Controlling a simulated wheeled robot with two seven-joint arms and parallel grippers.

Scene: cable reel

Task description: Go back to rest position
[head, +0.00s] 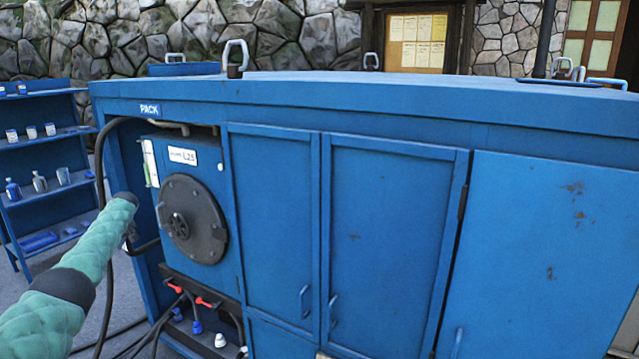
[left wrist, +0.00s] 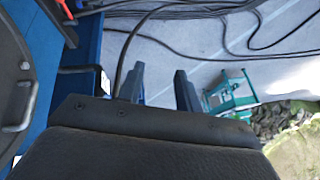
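The dark round reel cover (head: 205,235) with a central hub is on the front of the blue cabinet (head: 390,230), under a label reading L25. Part of a dark round panel with a metal handle, probably this cover, also shows at the left wrist view's left edge (left wrist: 12,85). My left arm, in a green padded sleeve, reaches in from the left in the head view, its end left of the cover. In the left wrist view my left gripper (left wrist: 160,77) has its two fingers apart with nothing between them. A black cable (left wrist: 122,62) passes by the left finger. My right gripper is out of view.
Blue shelves (head: 45,190) with small bottles stand at the left. Cables lie on the grey ground, and a green frame (left wrist: 230,92) stands there. A stone wall (head: 310,40) is behind.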

